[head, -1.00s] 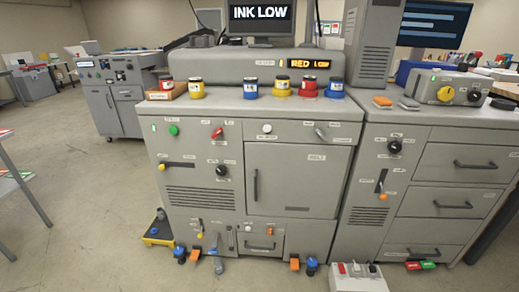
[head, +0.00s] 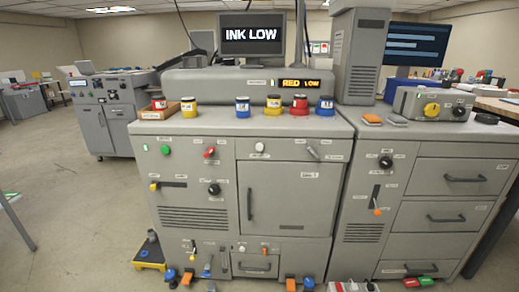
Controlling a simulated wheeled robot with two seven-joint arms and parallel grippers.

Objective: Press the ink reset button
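A grey machine (head: 200,132) fills the middle of the head view. Its monitor (head: 251,34) reads "INK LOW", and a small amber display (head: 301,83) reads "RED LOW". Neither of my grippers is in view.
Ink pots stand along the machine's top, including a red pot (head: 299,105) and a yellow pot (head: 273,105). A drawer unit (head: 455,150) adjoins on the right. Blue and orange pedals (head: 187,278) sit low at the front. Open floor (head: 80,210) lies to the left.

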